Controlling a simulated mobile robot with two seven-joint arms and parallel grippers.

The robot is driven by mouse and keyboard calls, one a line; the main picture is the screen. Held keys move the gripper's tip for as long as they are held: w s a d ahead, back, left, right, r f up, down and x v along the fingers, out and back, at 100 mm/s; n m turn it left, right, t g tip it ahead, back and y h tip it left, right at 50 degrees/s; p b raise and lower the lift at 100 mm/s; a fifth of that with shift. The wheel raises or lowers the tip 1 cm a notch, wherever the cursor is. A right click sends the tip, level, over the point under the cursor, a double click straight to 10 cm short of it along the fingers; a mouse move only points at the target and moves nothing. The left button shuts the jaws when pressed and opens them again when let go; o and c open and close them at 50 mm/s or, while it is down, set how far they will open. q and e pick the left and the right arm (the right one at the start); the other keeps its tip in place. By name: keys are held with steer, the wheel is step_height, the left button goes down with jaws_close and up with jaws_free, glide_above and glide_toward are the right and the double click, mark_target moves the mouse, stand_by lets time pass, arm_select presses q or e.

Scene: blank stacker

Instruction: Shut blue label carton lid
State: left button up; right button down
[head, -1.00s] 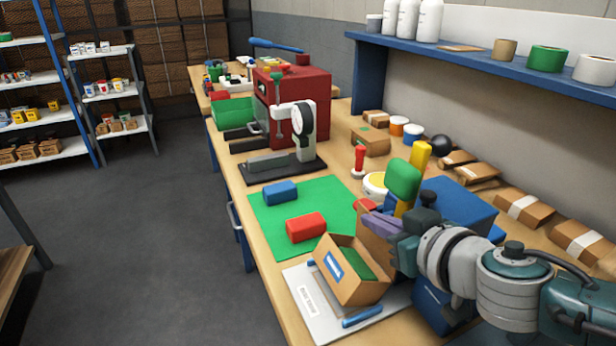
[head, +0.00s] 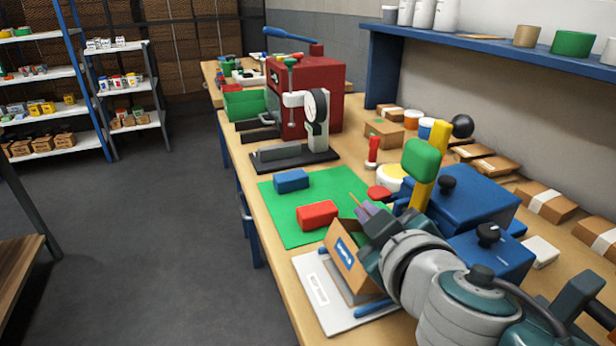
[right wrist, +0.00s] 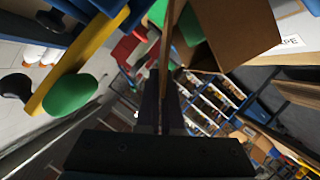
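The brown carton with the blue label (head: 343,262) stands at the near edge of the green mat, over a white board, partly hidden by my right arm. Its label faces the aisle. My right gripper (head: 370,210) is at the carton's upper far side, its purple fingers close together. In the right wrist view the fingers (right wrist: 160,112) look closed on a thin brown panel seen edge-on, apparently the lid (right wrist: 172,50). The carton body (right wrist: 238,30) shows to its right. My left gripper is not in view.
A red block (head: 317,215) and a blue block (head: 291,181) lie on the green mat (head: 275,225). Blue boxes (head: 475,200) and a yellow post with a green head (head: 421,160) stand close beside my right arm. A blue marker (head: 372,308) lies on the white board (head: 325,300).

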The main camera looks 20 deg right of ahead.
stand_by(0.4)
steer(key=c, duration=0.9)
jaws_free()
steer(key=shift+c, duration=0.2)
steer(key=shift+s+a+r, duration=0.15)
steer(key=shift+s+r, duration=0.05)
steer(key=shift+s, duration=0.2)
steer(key=v, duration=0.9)
